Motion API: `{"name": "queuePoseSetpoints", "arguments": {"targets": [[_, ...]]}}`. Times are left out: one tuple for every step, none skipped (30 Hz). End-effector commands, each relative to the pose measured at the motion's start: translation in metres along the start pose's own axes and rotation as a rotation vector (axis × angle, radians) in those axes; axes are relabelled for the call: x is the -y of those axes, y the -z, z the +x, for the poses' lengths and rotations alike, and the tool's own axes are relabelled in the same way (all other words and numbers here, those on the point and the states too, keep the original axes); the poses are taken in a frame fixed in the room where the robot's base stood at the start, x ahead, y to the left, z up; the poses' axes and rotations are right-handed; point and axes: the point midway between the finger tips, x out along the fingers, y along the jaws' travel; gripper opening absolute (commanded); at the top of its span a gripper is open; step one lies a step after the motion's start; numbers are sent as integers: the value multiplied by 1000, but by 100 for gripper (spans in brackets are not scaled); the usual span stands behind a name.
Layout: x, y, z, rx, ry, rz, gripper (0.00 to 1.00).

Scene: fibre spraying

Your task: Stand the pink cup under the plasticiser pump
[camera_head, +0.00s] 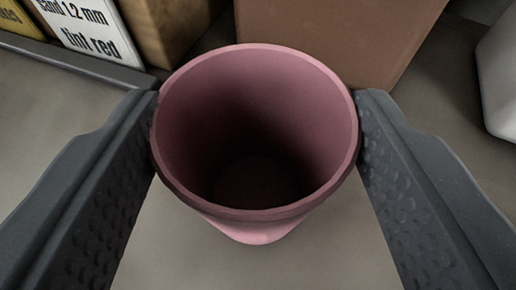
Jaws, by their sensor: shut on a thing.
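The pink cup (258,226) is in the middle of the head camera view, mouth towards the camera. Its inside is dark and looks empty. My gripper (258,130) is shut on the cup, with one dark grey, dimpled finger against its left side and the other against its right side. I cannot tell whether the cup's base touches the grey surface below. I cannot make out the plasticiser pump in this view.
A brown box-like block (335,35) stands just behind the cup. A white label reading "sand 1.2 mm" and "tint red" (90,30) and a tan block (170,30) are at upper left, behind a grey ledge (75,65). A white object (500,80) is at the right edge.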

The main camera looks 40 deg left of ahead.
Motion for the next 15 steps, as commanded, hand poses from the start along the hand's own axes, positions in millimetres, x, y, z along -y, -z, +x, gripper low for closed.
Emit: {"name": "queuePoseSetpoints", "arguments": {"targets": [[0,0,0,0,0,0,19],[0,0,0,0,0,1,19],[0,-1,0,1,1,1,19],[0,-2,1,1,1,1,62],[0,-1,1,0,1,1,70],[0,-1,1,0,1,1,78],[0,-1,1,0,1,1,78],[0,-2,1,0,1,1,78],[0,-2,1,1,1,1,78],[0,-2,1,1,1,1,78],[0,-2,1,1,1,1,78],[0,-2,1,1,1,1,78],[0,-1,1,1,1,1,78],[0,-1,1,0,1,1,78],[1,0,1,0,1,0,78]]}}
